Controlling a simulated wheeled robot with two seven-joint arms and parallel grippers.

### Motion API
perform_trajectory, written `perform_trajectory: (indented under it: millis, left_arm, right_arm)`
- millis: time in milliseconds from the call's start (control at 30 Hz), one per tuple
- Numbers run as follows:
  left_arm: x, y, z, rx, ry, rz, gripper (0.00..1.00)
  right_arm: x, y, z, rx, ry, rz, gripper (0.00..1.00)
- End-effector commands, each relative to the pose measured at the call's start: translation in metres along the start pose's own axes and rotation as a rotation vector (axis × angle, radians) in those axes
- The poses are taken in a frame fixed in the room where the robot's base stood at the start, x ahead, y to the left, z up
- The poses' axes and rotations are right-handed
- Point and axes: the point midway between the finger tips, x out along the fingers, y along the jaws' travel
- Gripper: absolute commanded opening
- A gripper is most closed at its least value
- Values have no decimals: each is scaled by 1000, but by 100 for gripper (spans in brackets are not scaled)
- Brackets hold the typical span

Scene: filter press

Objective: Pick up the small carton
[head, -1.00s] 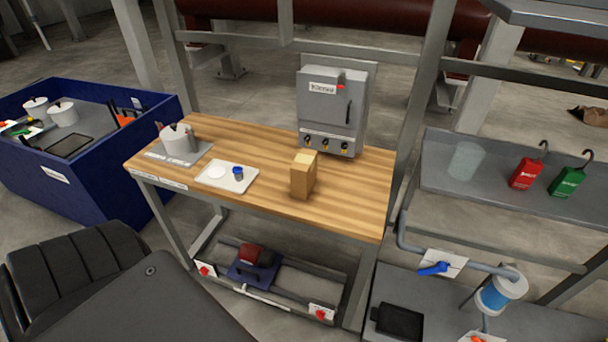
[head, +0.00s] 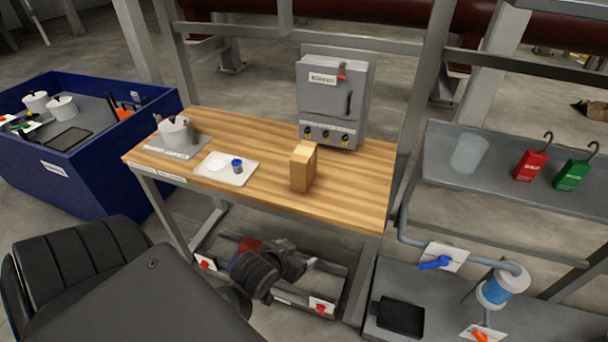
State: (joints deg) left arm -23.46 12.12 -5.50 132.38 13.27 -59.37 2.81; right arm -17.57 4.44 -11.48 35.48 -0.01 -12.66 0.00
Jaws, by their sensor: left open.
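The small carton (head: 303,168) is a tan upright box standing on the wooden tabletop (head: 345,195), right of the middle and near the front edge. My left gripper (head: 303,264) shows in front of the lower shelf, below the tabletop and below the carton. It is open, apart from the carton, and small and dark in the picture. Nothing touches the carton. My right gripper is not in view.
A white tray (head: 212,178) with a blue-capped jar (head: 237,166) lies left of the carton. A white pot (head: 175,132) stands at the table's left end. A grey control box (head: 332,103) stands behind the carton. The tabletop right of the carton is clear.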

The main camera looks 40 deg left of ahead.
Motion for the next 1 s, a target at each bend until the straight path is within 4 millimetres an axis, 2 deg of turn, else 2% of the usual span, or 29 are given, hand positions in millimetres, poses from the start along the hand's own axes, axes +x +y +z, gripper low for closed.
perform_trajectory:
  millis: [33, 200, 300, 400, 500, 667, 1000]
  left_arm:
    - [6, -11, -22, -19, 82, -25, 75]
    - [16, -51, -90, -85, 356, -113, 75]
    - [14, -75, -126, -110, 510, -166, 75]
    - [9, -93, -151, -125, 623, -207, 75]
    - [5, -101, -162, -131, 680, -227, 75]
    - [6, -104, -167, -132, 697, -233, 75]
    - [40, -116, -196, -130, 693, -232, 75]
  right_arm:
    - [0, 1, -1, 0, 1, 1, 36]
    - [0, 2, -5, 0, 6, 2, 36]
    - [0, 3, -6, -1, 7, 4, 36]
    - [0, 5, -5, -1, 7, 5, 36]
    - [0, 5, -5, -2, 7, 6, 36]
    - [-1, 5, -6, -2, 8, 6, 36]
    - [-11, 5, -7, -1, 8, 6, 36]
